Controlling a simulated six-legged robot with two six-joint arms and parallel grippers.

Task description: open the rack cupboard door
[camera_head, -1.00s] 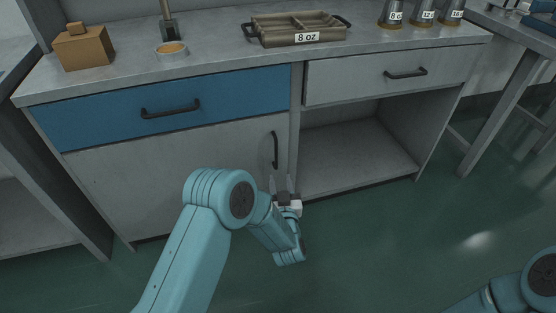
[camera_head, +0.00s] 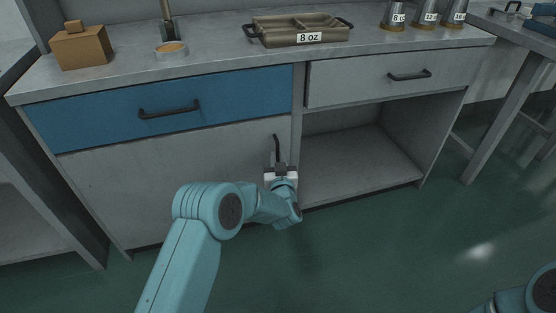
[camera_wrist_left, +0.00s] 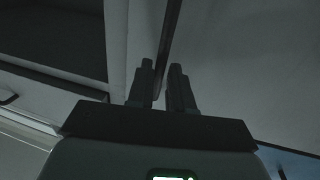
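The cupboard door (camera_head: 180,185) is a grey panel under the blue drawer, and it is closed. Its vertical black handle (camera_head: 277,145) sits near the door's right edge. My left gripper (camera_head: 280,167) is at the lower part of this handle. In the left wrist view, the fingers of my left gripper (camera_wrist_left: 161,85) are close together, with the dark handle (camera_wrist_left: 172,30) running between them. My right gripper is out of view; only part of my right arm shows at the lower right.
The blue drawer (camera_head: 170,108) above the door is closed. An open shelf bay (camera_head: 355,165) lies right of the door. The countertop (camera_head: 215,50) carries a tray (camera_head: 298,28), a brown box (camera_head: 82,47) and several metal cups. The green floor in front is clear.

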